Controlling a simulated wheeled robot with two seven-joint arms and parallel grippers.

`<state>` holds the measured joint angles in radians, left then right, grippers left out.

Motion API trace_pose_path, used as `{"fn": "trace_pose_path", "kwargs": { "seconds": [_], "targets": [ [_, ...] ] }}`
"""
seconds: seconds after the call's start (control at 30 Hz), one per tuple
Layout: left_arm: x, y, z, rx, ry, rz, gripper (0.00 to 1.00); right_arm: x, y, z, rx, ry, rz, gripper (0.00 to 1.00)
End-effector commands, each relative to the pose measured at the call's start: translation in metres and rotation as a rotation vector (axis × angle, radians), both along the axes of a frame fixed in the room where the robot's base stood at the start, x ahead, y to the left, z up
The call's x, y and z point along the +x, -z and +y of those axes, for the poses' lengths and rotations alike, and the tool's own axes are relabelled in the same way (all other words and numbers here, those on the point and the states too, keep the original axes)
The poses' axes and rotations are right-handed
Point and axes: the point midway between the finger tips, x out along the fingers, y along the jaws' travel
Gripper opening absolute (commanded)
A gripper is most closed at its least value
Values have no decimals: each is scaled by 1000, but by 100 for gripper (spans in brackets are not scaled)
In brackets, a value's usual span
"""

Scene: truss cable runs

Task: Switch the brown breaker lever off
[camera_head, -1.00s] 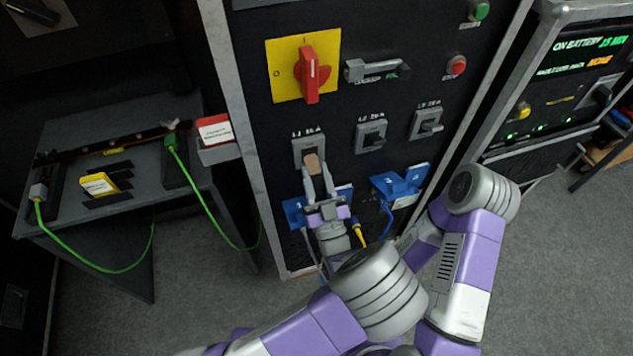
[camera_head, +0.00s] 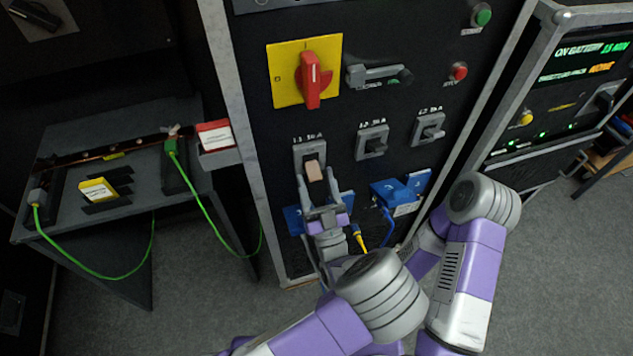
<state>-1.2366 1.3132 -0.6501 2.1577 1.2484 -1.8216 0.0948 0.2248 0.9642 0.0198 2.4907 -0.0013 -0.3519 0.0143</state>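The brown breaker lever (camera_head: 314,172) is on the leftmost of three grey breakers, low on the black cabinet front. It tilts downward, and a dark slot shows above it in its grey plate (camera_head: 302,152). My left gripper (camera_head: 315,186) reaches up from below, its two fingers spread to either side of the lever's lower part. The fingers look open; I cannot tell whether either touches the lever. My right arm is folded at the right, and its gripper is not in view.
Blue connectors (camera_head: 399,190) hang below. A red rotary switch (camera_head: 312,80) on a yellow plate and a grey handle (camera_head: 375,75) are above. A side table (camera_head: 130,215) with green cables stands left.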

Motion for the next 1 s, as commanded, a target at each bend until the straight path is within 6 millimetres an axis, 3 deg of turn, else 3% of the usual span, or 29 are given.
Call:
{"fn": "trace_pose_path", "kwargs": {
  "seconds": [0.33,0.7,1.0],
  "targets": [
    [-4,3,-2,1,2,1,60,0,-1,0,0,0,0,49],
    [-46,39,-16,1,2,2,60,0,-5,0,0,0,0,49],
    [-57,47,-18,0,0,1,60,0,-5,0,0,0,0,49]
  ]
}}
